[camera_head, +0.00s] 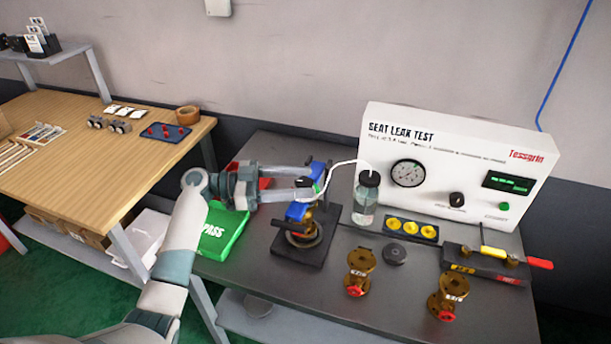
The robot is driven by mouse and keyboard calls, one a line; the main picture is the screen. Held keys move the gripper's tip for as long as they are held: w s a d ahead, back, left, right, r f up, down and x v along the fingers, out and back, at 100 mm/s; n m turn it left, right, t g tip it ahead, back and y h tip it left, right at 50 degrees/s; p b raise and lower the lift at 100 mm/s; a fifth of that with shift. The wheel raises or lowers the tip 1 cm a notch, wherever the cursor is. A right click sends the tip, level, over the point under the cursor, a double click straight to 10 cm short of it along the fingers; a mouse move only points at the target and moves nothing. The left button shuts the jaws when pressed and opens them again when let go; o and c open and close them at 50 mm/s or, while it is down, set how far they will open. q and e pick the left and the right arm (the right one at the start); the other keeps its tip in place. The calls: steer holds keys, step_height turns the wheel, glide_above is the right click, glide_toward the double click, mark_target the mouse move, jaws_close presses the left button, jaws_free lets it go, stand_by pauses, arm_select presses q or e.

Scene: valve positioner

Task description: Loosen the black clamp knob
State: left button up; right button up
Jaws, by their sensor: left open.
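My left gripper (309,182) reaches in from the left with its two pale, see-through fingers apart. Its fingertips are at the blue clamp (297,212) of the test stand. A small black knob (302,182) shows between the fingertips, one finger on its far side and one on its near side. I cannot tell whether the fingers touch it. A brass valve (301,236) sits below the clamp on a black base plate (313,254). The fingers hide part of the clamp. My right gripper is not in view.
A clear bottle (365,204) with a white tube stands right of the clamp. The white SEAT LEAK TEST panel (450,150) stands behind. Two brass valves (357,272) (447,297) stand in front.

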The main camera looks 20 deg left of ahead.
arm_select(q)
steer(key=shift+x, duration=0.85)
steer(key=c, duration=1.1)
steer(key=shift+o, duration=0.2)
